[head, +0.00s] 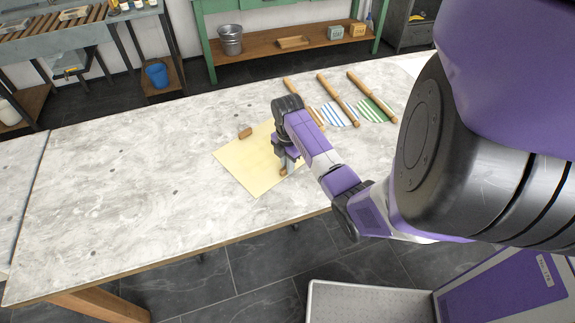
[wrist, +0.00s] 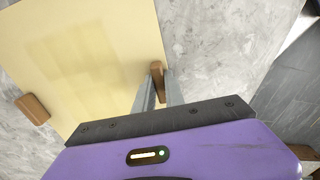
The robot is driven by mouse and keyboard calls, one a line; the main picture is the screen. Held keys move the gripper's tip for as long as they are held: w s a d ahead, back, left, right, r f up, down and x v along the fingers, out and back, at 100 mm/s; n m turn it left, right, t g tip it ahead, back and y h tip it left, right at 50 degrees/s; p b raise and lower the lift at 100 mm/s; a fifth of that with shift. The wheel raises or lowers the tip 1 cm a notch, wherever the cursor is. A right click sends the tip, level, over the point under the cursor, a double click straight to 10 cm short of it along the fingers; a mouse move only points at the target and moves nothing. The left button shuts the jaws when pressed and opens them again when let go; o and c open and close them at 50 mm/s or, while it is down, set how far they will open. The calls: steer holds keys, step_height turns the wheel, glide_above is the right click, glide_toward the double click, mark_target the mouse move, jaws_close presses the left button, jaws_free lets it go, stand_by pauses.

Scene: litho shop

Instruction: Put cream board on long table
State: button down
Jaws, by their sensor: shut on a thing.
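The cream board (head: 245,168) is a thin, pale yellow sheet lying flat at the surface of the long table (head: 110,200), a grey-white marbled top. I cannot tell whether it touches the top all over. Wooden grips show at two of its edges: one (head: 245,133) at the far left side, also in the wrist view (wrist: 32,109), and one at the near right side. My gripper (head: 284,170) points down over that right edge. In the wrist view its fingers (wrist: 159,88) are shut on the wooden grip (wrist: 157,71) at the edge of the board (wrist: 90,50).
Several rolling pins (head: 336,98) and round striped pieces (head: 375,109) lie on the table right of the board. The table's left part is bare. A green shelf (head: 290,43) with a metal bucket (head: 230,40) stands behind. A blue bucket (head: 157,75) is at back left.

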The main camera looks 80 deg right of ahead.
steer(key=c, duration=1.4)
jaws_free()
